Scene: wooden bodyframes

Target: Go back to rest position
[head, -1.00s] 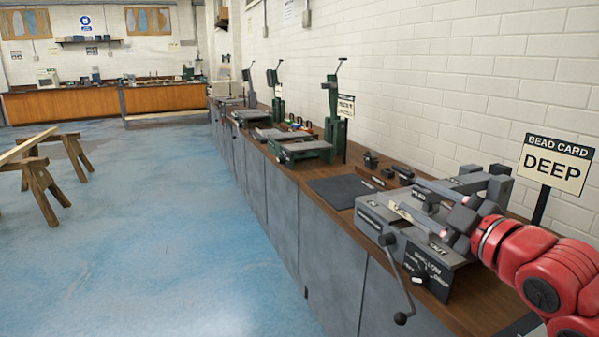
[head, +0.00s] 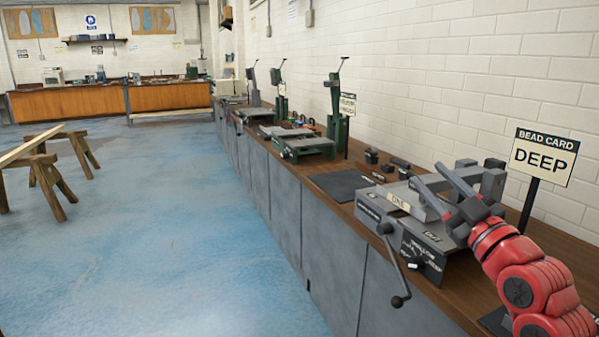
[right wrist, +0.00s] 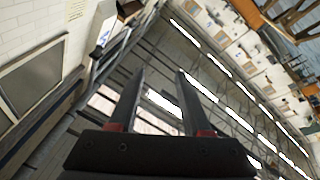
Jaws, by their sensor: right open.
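My right gripper (head: 428,176) is raised over the grey machine on the bench, its two dark fingers pointing up and to the left. It is open, and nothing shows between its fingers (right wrist: 159,75) in the right wrist view. My red right arm comes in from the lower right and hides part of the machine. The right wrist camera looks up towards the ceiling lights. My left gripper is in neither view.
The grey machine (head: 440,243) has a crank handle (head: 396,275) hanging over the bench front. The "BEAD CARD DEEP" sign (head: 543,157) stands close behind my right arm. Green machines (head: 303,147) stand farther along the bench. The blue floor (head: 190,240) is open; sawhorses (head: 50,178) stand left.

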